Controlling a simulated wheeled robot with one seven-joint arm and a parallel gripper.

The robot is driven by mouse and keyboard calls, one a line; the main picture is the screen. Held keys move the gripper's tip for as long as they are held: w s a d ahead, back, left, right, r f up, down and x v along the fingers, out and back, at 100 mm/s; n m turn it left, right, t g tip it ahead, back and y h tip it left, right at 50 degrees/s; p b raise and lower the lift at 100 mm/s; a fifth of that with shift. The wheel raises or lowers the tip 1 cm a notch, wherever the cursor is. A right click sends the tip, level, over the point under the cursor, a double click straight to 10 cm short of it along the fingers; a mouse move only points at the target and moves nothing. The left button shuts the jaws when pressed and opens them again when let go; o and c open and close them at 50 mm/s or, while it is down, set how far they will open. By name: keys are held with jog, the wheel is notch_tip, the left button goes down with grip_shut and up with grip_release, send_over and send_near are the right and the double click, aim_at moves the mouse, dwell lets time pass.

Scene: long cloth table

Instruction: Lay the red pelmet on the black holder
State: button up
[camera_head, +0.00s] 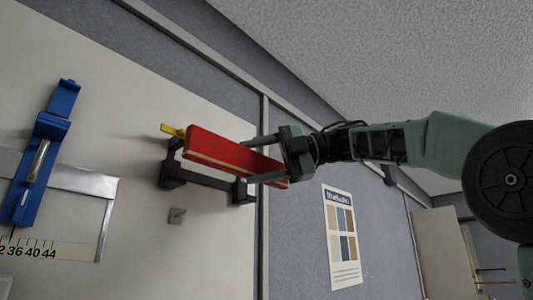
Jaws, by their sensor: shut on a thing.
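The red pelmet (218,150) is a long red bar with a pale strip along its lower edge. It slants from upper left to lower right in the head view. My gripper (259,161) is shut on the pelmet near its right end, one finger above and one below. The black holder (208,181) has a bar between two end blocks and is partly hidden by the pelmet. The pelmet overlaps the holder's upper part in the picture; I cannot tell whether they touch.
A yellow piece (172,131) shows at the pelmet's left end. A small grey fitting (177,215) sits below the holder. A blue tool (43,150) with a metal handle, a metal frame (88,181) and a number scale (30,246) are at left. A poster (341,240) hangs at right.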

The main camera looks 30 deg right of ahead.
jog(key=shift+w+a+p, duration=0.45)
jog(key=shift+w+p, duration=0.25)
jog(key=shift+w, duration=0.8)
jog(key=shift+w+a+p, duration=0.5)
jog(key=shift+w+p, duration=0.15)
jog(key=shift+w, duration=0.8)
jog(key=shift+w+a+p, duration=0.45)
jog(key=shift+w+p, duration=0.25)
jog(key=shift+w, duration=0.8)
jog(key=shift+f+b, duration=0.6)
jog(key=shift+f, duration=0.1)
jog(key=o, duration=1.4)
jog(key=b+v, duration=0.1)
jog(key=v, duration=1.6)
jog(key=shift+s+d+b, duration=0.1)
jog(key=shift+d+b, duration=0.05)
jog(key=shift+b, duration=0.15)
